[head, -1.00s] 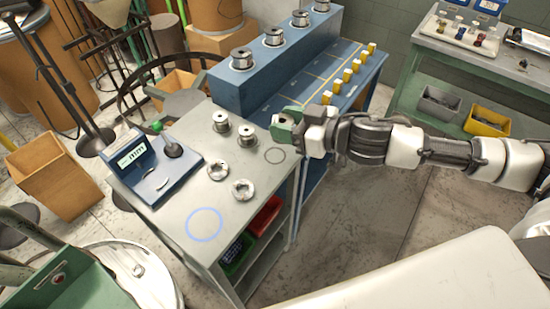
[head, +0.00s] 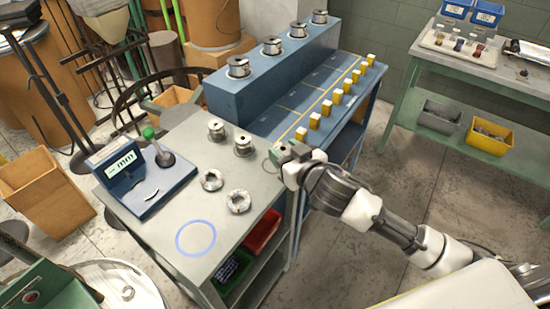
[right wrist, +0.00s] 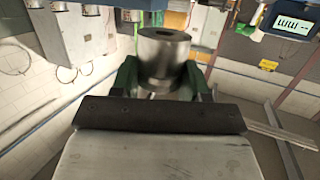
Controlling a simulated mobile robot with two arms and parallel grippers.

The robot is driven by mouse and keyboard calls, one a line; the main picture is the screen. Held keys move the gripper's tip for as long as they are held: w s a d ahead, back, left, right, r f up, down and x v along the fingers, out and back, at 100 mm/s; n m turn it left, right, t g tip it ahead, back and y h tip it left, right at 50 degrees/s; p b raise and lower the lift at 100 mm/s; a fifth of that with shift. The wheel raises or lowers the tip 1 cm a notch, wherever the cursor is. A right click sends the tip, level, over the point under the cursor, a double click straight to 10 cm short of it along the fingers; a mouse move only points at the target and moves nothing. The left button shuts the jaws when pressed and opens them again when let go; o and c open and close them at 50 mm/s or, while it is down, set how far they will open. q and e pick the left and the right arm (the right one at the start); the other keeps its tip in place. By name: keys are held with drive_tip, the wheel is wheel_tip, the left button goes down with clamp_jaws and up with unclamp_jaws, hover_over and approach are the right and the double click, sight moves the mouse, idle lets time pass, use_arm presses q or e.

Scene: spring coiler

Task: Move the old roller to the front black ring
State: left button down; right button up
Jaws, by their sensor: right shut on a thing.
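The old roller (right wrist: 162,60), a grey metal cylinder with a hole in its top, is between the green fingers of my right gripper (right wrist: 160,80) in the right wrist view. In the head view my right gripper (head: 281,153) is over the right edge of the grey bench top (head: 175,215), and the roller is hard to make out there. The front black ring is not clearly visible now; my right gripper is close to where it showed earlier. My left gripper is not in view.
Two steel rollers (head: 216,130) stand left of my right gripper, with two lighter ring-like parts (head: 238,201) in front. A blue ring (head: 195,239) marks the bench front. A gauge (head: 130,165) stands left. A blue block (head: 270,75) carries several rollers behind; yellow blocks (head: 338,95) line the shelf.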

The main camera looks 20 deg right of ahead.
drive_tip(key=w+f, duration=0.1)
drive_tip(key=w, duration=0.1)
drive_tip(key=w+f, duration=0.1)
drive_tip(key=w, duration=0.1)
drive_tip(key=w+f, duration=0.1)
drive_tip(key=w, duration=0.1)
drive_tip(key=shift+w+a+f, duration=0.2)
drive_tip(key=shift+w+f, duration=0.15)
drive_tip(key=shift+f, duration=2.1)
drive_tip(key=shift+f, duration=0.1)
drive_tip(key=shift+f, duration=0.15)
drive_tip(key=o, duration=1.2)
